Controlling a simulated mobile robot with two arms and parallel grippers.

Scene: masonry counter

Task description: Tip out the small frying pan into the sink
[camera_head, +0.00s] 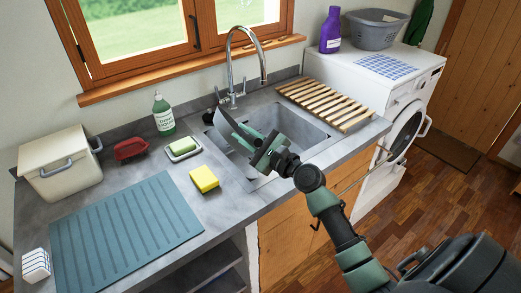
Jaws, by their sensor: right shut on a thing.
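The small frying pan (230,125) is a dark shape over the left part of the sink. It is steeply tilted, nearly on edge. My right gripper (256,143) is shut on it, and the fingers hide the handle. The sink (299,128) is a grey basin set in the counter, below and around the pan. The pan's inner face and any contents cannot be made out. My left gripper is not in view.
A curved tap (230,70) rises behind the sink, close to the pan. A slatted wooden rack (325,104) lies to the right. A yellow sponge (204,179), a soap dish (183,149) and a green bottle (163,115) stand left. A ribbed blue mat (125,235) covers the front left counter.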

